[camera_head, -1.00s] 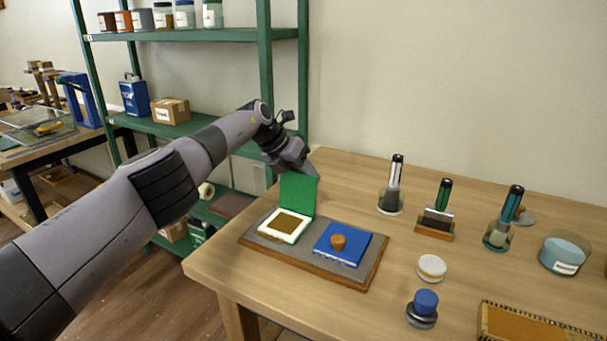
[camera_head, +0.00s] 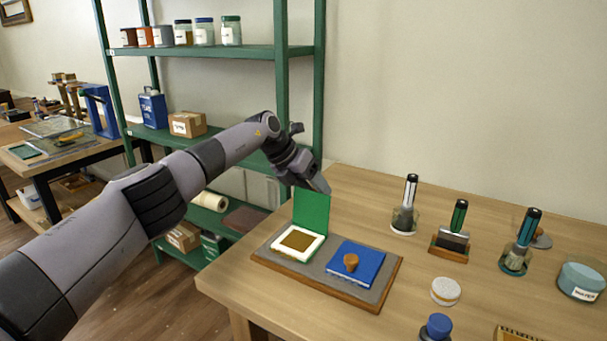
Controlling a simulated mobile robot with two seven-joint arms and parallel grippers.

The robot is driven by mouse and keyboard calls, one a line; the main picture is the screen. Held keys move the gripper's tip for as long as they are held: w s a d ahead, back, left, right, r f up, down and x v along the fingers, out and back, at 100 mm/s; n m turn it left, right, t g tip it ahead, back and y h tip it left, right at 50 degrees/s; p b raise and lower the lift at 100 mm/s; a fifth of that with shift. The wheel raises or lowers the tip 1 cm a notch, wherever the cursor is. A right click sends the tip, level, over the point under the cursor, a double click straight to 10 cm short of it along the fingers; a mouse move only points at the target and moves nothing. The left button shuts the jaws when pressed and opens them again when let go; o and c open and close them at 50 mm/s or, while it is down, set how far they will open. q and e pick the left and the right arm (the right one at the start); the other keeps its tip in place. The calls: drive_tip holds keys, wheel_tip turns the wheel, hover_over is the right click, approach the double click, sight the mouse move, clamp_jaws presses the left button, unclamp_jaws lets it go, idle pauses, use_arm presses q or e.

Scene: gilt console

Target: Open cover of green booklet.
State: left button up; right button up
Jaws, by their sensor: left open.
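The green booklet lies on the left of a grey board with a wooden edge (camera_head: 325,284). Its green cover (camera_head: 311,211) stands up about vertical at the booklet's back edge. The open booklet shows a white page with a brown panel (camera_head: 298,243). My left gripper (camera_head: 318,185) is just above and behind the cover's top edge, pointing down to the right. It is open; its fingertips are partly hidden, and I cannot tell whether they touch the cover. My right gripper is out of view.
A blue booklet (camera_head: 366,268) with a wooden knob (camera_head: 351,262) lies on the right of the board. Brushes in holders (camera_head: 404,217), a white-lidded pot (camera_head: 446,291) and a teal jar (camera_head: 580,282) stand to the right. A green shelf (camera_head: 220,50) stands behind left.

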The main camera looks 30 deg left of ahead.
use_arm(q)
drive_tip(key=shift+v, duration=2.15)
